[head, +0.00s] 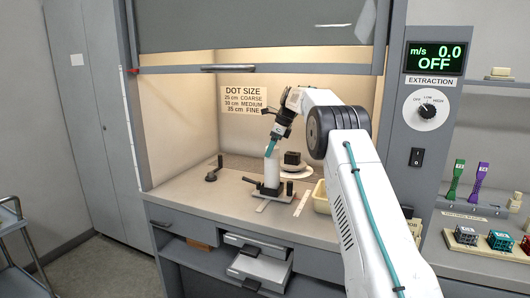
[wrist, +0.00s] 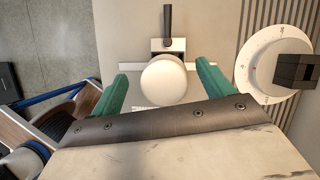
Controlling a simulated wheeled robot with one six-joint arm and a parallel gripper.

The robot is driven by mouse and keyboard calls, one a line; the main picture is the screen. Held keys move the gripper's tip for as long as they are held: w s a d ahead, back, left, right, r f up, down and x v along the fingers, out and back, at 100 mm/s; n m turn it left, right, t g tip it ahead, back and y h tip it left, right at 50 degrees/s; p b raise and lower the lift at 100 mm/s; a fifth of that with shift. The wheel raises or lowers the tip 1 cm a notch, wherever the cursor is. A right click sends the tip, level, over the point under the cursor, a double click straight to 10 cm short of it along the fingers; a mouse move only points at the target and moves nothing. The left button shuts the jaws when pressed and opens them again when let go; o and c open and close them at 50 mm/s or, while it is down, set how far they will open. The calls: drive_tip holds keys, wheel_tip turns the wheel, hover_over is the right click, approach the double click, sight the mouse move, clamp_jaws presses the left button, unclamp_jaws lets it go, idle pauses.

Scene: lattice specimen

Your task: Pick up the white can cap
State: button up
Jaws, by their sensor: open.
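The white can cap (wrist: 164,80) is a round white top between my fingertips in the wrist view. In the head view it sits on an upright white can (head: 271,173) on the fume hood's worktop, partly hidden by my fingers. My gripper (wrist: 162,84) has two green fingers, open, one on each side of the cap, with a gap on both sides. In the head view my gripper (head: 271,148) points down just above the can. I cannot tell whether the fingertips reach below the cap's rim.
A holder with a dark handle (wrist: 168,30) stands at the can. A round white dial plate with a black block (wrist: 294,72) is close on the right. A cream tray (head: 322,197) and a ruler strip (head: 302,203) lie nearby. The raised sash (head: 250,69) hangs above.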

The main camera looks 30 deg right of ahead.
drive_tip(key=shift+d+f, duration=0.1)
drive_tip(key=shift+f, duration=0.05)
drive_tip(key=shift+d, duration=0.15)
drive_tip(key=shift+d, duration=0.1)
drive_tip(key=c, duration=1)
drive_tip(key=shift+c, duration=0.2)
wheel_tip(320, 180, up, 9)
drive_tip(key=shift+w+f, duration=0.1)
drive_tip(key=shift+f, duration=0.1)
drive_tip(key=shift+r, duration=0.65)
